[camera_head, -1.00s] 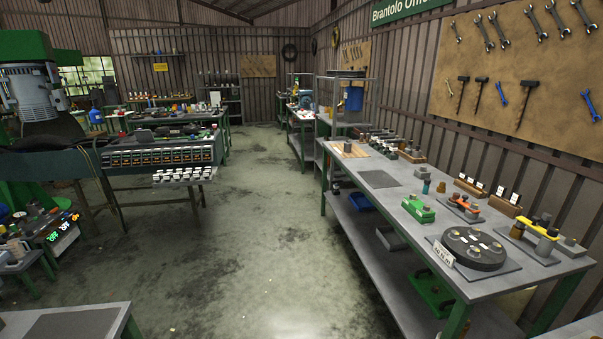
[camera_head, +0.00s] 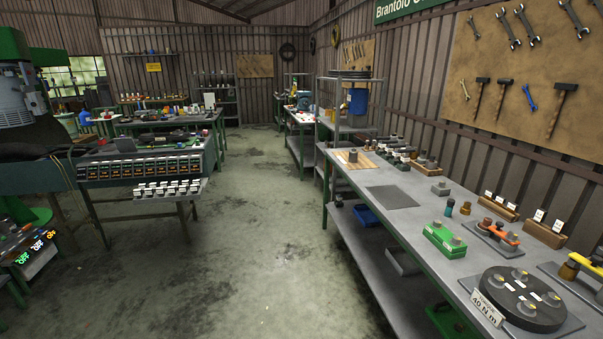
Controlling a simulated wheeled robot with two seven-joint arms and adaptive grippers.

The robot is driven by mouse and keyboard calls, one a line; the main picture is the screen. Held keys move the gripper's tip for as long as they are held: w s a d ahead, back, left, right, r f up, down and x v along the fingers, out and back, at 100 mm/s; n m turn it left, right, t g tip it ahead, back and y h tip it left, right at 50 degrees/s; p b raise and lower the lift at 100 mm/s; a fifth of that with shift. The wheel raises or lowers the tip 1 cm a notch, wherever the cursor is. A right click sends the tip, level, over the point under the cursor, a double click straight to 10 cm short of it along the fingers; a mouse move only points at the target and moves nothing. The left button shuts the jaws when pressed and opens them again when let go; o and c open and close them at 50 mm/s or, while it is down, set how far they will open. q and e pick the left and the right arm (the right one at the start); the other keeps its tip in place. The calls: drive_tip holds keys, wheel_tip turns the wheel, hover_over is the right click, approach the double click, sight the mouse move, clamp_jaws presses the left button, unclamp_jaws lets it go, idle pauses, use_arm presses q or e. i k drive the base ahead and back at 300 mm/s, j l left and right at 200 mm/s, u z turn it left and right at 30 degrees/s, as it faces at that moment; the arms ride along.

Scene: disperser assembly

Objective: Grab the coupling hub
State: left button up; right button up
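I cannot tell for sure which part is the coupling hub. On the right bench, a black round disc (camera_head: 521,298) with several bolt-like fittings lies on a flat plate behind a "40 N m" card (camera_head: 487,308). A small grey cylindrical part (camera_head: 353,155) stands on a wooden board (camera_head: 362,161) at the bench's far end. A grey block (camera_head: 440,188) with a raised knob sits mid-bench. Neither of my grippers is in view.
The right bench (camera_head: 393,196) also carries a green block (camera_head: 444,240), an orange part (camera_head: 496,231) and wooden label holders (camera_head: 545,230). A control console (camera_head: 147,168) stands at left. The floor (camera_head: 255,230) between them is clear.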

sight(353, 157)
drive_tip(key=i+j+z, duration=0.2)
drive_tip(key=i, duration=0.6)
drive_tip(key=i+j+z, duration=0.15)
drive_tip(key=i+z, duration=0.35)
drive_tip(key=i+j+z, duration=0.35)
drive_tip(key=i+z, duration=0.15)
drive_tip(key=i+j+z, duration=0.65)
drive_tip(key=j, duration=0.2)
drive_tip(key=j+z, duration=0.15)
drive_tip(key=j, duration=0.25)
drive_tip(key=i, duration=0.05)
